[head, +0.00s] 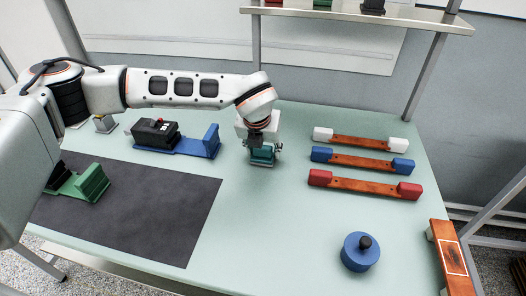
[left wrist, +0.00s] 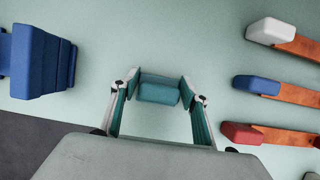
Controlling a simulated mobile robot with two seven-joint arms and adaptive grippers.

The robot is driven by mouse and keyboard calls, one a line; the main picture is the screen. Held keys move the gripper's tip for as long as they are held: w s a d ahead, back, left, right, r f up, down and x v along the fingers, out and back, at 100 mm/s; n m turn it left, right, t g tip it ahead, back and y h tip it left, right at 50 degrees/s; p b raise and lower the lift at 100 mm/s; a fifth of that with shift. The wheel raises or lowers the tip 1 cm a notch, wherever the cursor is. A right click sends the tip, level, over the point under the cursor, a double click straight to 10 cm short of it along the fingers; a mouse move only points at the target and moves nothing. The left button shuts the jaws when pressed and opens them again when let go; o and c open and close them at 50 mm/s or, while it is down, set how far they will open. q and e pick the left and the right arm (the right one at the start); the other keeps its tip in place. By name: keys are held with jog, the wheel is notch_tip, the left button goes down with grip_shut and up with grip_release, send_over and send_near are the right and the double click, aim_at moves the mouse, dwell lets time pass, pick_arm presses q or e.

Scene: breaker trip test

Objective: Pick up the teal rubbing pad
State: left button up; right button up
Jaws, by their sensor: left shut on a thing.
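The teal rubbing pad (head: 262,156) is at the middle of the table in the head view, under my left gripper (head: 263,146). In the left wrist view the teal pad (left wrist: 159,90) sits between the two fingers of my left gripper (left wrist: 159,88), which are shut on its sides. The pad is at or just above the table top; I cannot tell whether it touches. The gripper body hides part of the pad. My right gripper is not in view.
Wooden bars with white (head: 360,141), blue (head: 361,160) and red (head: 364,184) ends lie to the right. A blue holder (head: 203,146) with a black device (head: 154,132), a dark mat (head: 150,215) and a green holder (head: 92,183) are left.

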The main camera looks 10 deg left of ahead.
pick_arm(q)
notch_tip(320, 180, up, 20)
dwell(0.4)
